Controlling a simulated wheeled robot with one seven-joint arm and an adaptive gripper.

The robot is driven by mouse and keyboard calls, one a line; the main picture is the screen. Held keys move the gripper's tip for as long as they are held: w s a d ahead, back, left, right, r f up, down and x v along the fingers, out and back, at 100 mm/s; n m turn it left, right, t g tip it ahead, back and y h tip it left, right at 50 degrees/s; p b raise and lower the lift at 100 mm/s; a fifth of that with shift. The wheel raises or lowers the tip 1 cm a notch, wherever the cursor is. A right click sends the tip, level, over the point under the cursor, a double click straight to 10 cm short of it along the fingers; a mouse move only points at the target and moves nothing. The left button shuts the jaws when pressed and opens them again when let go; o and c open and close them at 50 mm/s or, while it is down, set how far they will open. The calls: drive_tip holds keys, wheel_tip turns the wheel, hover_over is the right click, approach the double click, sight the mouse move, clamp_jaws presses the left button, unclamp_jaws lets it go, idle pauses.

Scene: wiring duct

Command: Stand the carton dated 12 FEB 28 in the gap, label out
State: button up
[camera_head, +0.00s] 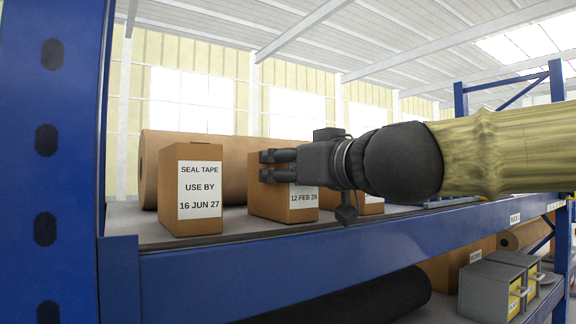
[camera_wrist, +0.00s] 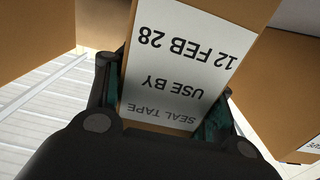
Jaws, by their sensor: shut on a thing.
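The carton dated 12 FEB 28 (camera_head: 285,213) is brown with a white label and stands on the blue rack's shelf in the head view, its label facing out. In the wrist view the same carton (camera_wrist: 190,70) sits between my fingers, its label upside down in the picture. My gripper (camera_head: 270,167) is shut on its upper part, and hides much of the label in the head view. A carton dated 16 JUN 27 (camera_head: 200,190) stands to the left, a gap between them. Another carton (camera_head: 372,204) stands to the right, mostly hidden behind my gripper.
A large brown roll (camera_head: 228,150) lies behind the cartons. The blue rack post (camera_head: 50,150) and front beam (camera_head: 300,268) bound the shelf. Below are a dark roll (camera_head: 370,296) and grey bins (camera_head: 492,286).

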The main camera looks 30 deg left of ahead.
drive_tip(key=shift+f, duration=0.1)
drive_tip(key=o, duration=1.2)
drive_tip(key=shift+c, duration=0.2)
drive_tip(key=shift+d, duration=0.1)
drive_tip(key=b+v, duration=0.3)
drive_tip(key=v, duration=0.8)
drive_tip(key=shift+s+d+b, duration=0.2)
drive_tip(key=shift+d+b, duration=0.15)
